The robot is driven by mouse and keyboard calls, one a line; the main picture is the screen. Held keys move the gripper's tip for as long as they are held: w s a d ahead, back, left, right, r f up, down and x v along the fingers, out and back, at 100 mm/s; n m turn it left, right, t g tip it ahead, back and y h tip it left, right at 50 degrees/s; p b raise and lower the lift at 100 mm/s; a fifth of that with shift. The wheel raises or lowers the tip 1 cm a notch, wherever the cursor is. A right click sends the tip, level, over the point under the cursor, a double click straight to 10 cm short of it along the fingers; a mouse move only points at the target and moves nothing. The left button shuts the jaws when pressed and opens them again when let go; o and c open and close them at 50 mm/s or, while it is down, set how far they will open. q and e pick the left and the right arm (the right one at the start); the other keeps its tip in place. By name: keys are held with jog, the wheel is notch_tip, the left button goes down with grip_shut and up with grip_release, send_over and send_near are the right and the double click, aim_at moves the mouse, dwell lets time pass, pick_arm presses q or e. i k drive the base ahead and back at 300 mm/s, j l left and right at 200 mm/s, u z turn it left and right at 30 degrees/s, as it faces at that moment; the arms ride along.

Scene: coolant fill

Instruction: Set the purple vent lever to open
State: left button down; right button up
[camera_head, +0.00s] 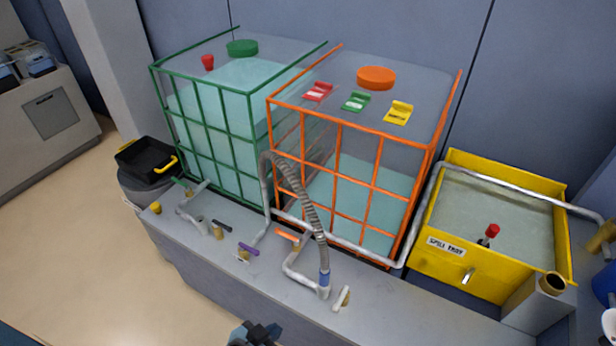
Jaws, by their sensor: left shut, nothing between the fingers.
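My left gripper (258,334) is a dark shape at the bottom edge, partly cut off by the frame. It is shut and empty, below the lever in the picture and apart from it. My right gripper is not in view.
Nearby are an orange lever (287,236), a dark lever (222,226), a white-handled valve (342,298) and a ribbed hose (305,200). Behind stand a green-framed tank (245,93) and an orange-framed tank (337,124). A yellow spill tray (475,270) is at right.

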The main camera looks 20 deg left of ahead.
aim_at(241, 246)
jog(key=u, duration=0.9)
